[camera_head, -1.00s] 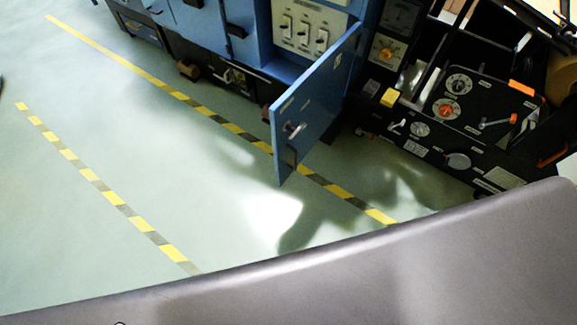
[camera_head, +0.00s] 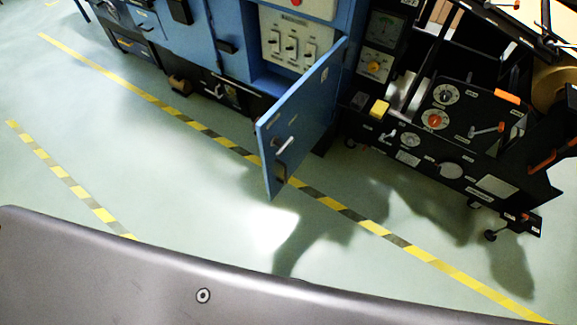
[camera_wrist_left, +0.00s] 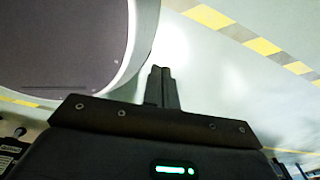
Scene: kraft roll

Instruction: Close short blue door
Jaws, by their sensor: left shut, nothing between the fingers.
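The short blue door (camera_head: 302,117) stands wide open in the head view, swung out from the blue cabinet (camera_head: 180,32) over the floor. A light handle and a dark latch show on its face. The opening behind it shows a pale panel of switches (camera_head: 288,42). My left gripper (camera_wrist_left: 161,72) shows only in the left wrist view, with its fingers together and nothing between them. It is over the floor beside a grey rounded part of my own body, and the door is not in that view. My right gripper is in neither view.
A black machine (camera_head: 450,125) with dials, a yellow button and orange handles stands right of the door. Yellow-and-black floor tape (camera_head: 222,142) runs past below the door. The green floor (camera_head: 170,180) in front of the cabinet is clear.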

